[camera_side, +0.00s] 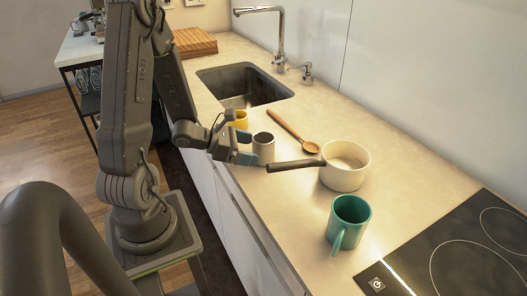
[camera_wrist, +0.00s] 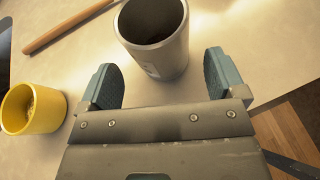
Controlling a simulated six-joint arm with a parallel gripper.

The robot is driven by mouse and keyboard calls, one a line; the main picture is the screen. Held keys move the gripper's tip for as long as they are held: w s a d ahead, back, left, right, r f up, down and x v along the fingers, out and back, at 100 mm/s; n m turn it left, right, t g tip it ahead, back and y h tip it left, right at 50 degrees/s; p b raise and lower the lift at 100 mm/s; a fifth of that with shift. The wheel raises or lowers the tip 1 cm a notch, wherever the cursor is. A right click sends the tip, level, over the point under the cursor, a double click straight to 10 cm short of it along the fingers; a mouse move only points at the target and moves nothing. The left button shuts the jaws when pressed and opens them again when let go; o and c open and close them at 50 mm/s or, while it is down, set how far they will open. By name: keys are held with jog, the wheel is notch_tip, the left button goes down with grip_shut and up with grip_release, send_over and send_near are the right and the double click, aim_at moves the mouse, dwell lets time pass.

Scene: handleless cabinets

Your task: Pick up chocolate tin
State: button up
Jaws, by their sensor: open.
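The chocolate tin appears to be the grey cylinder (camera_side: 263,148) with an open top and dark contents, standing upright on the counter. In the wrist view the tin (camera_wrist: 158,48) is just ahead of my gripper, between and slightly beyond the fingertips. My gripper (camera_side: 247,149) is open, low over the counter's front edge, beside the tin. In the wrist view its two teal-padded fingers (camera_wrist: 162,78) are spread apart with nothing between their bases. I cannot tell whether either finger touches the tin.
A yellow cup (camera_side: 241,119) stands close by the tin, left in the wrist view (camera_wrist: 33,108). A wooden spoon (camera_side: 292,131) lies behind. A white saucepan (camera_side: 344,166) points its dark handle at the tin. A teal mug (camera_side: 349,220), hob (camera_side: 460,255) and sink (camera_side: 243,84) are further away.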

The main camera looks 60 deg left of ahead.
aim_at(260, 151)
jog(key=shift+x, duration=2)
jog(key=shift+c, duration=0.3)
jog(key=c, duration=1)
